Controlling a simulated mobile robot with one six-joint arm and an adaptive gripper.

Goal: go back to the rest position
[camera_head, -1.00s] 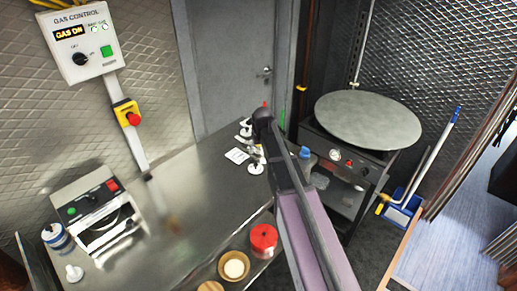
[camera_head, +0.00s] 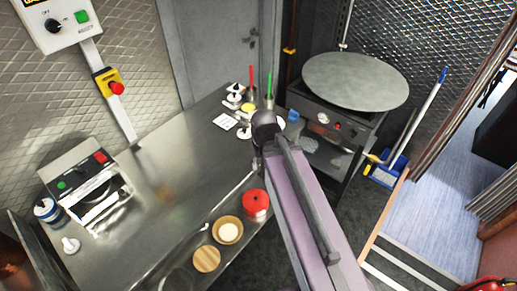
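My arm reaches up from the bottom right of the head view, over the front edge of the steel counter (camera_head: 165,165). Its dark end joint covers part of the counter's far right corner. My gripper is not visible; it is hidden behind or beyond the arm, so I cannot see its fingers or whether it holds anything.
On the counter stand a steel machine (camera_head: 92,190), a blue-and-white tub (camera_head: 48,210), and small white items (camera_head: 235,97). A red lidded pot (camera_head: 256,203) and bowl (camera_head: 228,230) sit along the front. A round griddle (camera_head: 355,80) stands right; floor (camera_head: 425,215) is open beyond.

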